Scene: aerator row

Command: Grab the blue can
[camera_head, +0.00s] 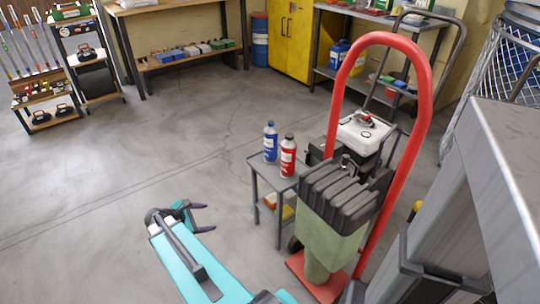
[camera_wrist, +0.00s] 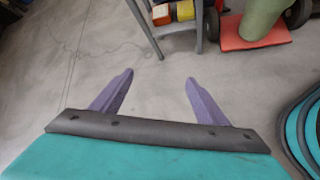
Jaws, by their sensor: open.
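The blue can (camera_head: 270,142) stands upright on top of a small grey side table (camera_head: 262,172) in the head view. A red can (camera_head: 288,157) stands close to its right on the same table. My gripper (camera_head: 204,217) is to the lower left of the table, apart from both cans. In the wrist view my gripper (camera_wrist: 160,82) is open, with two purple fingers spread and only bare floor between them. The wrist view shows the table's leg and lower shelf, but neither can.
A red hand truck (camera_head: 428,100) with black and green equipment stands right of the table. The table's lower shelf holds a yellow and red item (camera_wrist: 172,12). A grey metal surface (camera_head: 500,150) is at the right. The floor left of the table is clear.

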